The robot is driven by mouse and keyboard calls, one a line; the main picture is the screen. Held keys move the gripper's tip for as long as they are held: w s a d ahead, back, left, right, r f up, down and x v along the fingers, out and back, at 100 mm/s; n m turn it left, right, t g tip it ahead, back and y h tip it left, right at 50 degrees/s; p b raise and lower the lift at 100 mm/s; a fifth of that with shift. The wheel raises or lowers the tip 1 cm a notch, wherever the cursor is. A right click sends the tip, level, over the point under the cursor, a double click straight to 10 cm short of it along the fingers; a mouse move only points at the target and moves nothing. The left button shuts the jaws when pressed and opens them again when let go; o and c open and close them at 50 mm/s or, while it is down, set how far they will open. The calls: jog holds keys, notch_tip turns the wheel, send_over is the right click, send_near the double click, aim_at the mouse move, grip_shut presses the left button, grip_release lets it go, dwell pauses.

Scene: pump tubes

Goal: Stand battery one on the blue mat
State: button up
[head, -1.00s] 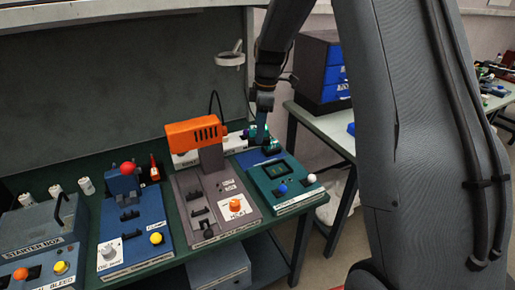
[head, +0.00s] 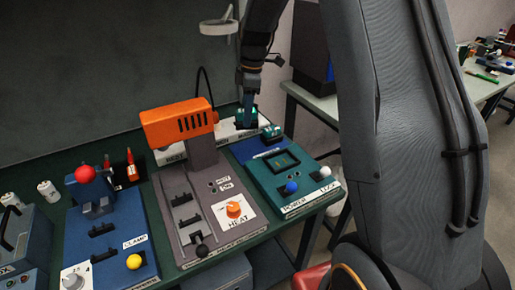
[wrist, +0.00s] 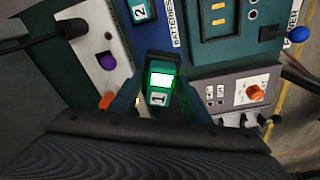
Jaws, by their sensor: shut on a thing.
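My gripper (head: 247,108) is shut on battery one (wrist: 160,82), a small dark green block with a lit pale window and a label reading 1. My gripper holds it upside in the wrist view's middle, and in the head view above the back of the bench. The blue mat (head: 243,152) lies behind the green power box. In the wrist view the mat shows as a blue strip (wrist: 187,42) with a BATTERIES label. Battery two (head: 271,133) stands on the mat's right part; its 2 label shows in the wrist view (wrist: 142,11). The gap below battery one is hard to judge.
The orange-topped heat station (head: 180,122) stands left of the mat. The power box (head: 290,178) with blue and white knobs is in front. A white strip panel (head: 228,133) runs behind. The left part of the mat looks clear.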

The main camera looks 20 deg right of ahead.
jog(key=shift+w+f+b, duration=0.45)
jog(key=shift+w+f, duration=0.05)
jog(key=shift+f, duration=0.35)
jog(key=p, duration=0.3)
send_over(245, 150)
jog(key=f, duration=1)
jog(key=shift+s+d, duration=0.1)
jog(key=shift+d, duration=0.25)
jog(key=o, duration=1.3)
jog(key=r+b, duration=0.1)
jog(key=r, duration=0.3)
jog(key=d+r+b, duration=0.1)
jog(key=r, duration=0.3)
jog(key=r+b, duration=0.1)
jog(key=r, duration=0.3)
jog(key=shift+s+d+b, duration=0.2)
jog(key=shift+b, duration=0.1)
